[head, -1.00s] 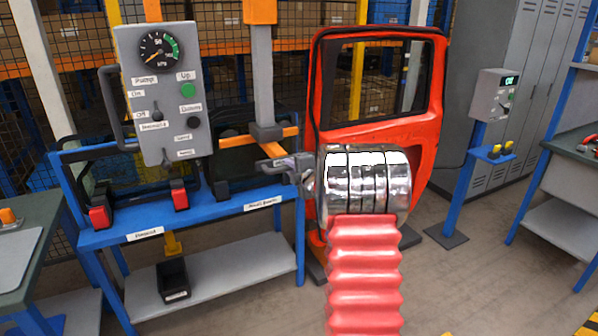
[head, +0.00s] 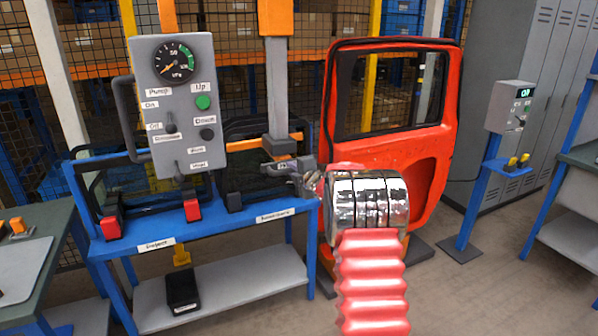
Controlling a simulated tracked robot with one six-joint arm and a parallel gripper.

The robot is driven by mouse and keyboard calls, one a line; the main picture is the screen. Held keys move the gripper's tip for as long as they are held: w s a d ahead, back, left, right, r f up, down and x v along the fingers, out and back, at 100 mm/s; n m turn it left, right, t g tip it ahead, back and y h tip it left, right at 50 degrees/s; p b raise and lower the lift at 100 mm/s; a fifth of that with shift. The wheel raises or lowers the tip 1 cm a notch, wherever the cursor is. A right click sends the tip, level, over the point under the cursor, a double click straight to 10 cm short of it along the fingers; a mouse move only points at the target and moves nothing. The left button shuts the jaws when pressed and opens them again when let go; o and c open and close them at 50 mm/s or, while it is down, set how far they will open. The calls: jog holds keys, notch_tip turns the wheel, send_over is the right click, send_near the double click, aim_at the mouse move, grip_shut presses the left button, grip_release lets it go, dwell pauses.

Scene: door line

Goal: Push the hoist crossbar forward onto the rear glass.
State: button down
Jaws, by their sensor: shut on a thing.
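The hoist hangs over a blue rack (head: 230,222). I see its grey control box (head: 180,110) with gauge and buttons, an upright grey post (head: 278,95), and part of an orange crossbar (head: 243,144) at the post's foot. My gripper (head: 298,170) is shut on a small grey grip (head: 277,172) at the right end of the hoist, just below the post. My chrome wrist hides part of this spot. Dark glass panes (head: 235,158) with black edges stand in the rack behind the hoist. I cannot tell whether the hoist touches the glass.
A red door (head: 440,140) with a window stands right of the rack, close behind my arm. A blue stand (head: 478,205) with a small control box is farther right, before grey lockers (head: 540,80). A green-topped bench (head: 35,230) is at the left. The floor at centre right is open.

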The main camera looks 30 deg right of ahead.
jog(key=c, duration=2)
grip_release()
jog(key=shift+d+r, duration=0.1)
jog(key=shift+d, duration=0.4)
jog(key=o, duration=0.3)
jog(key=shift+a, duration=0.1)
jog(key=v, duration=1.3)
jog(key=shift+s, duration=0.4)
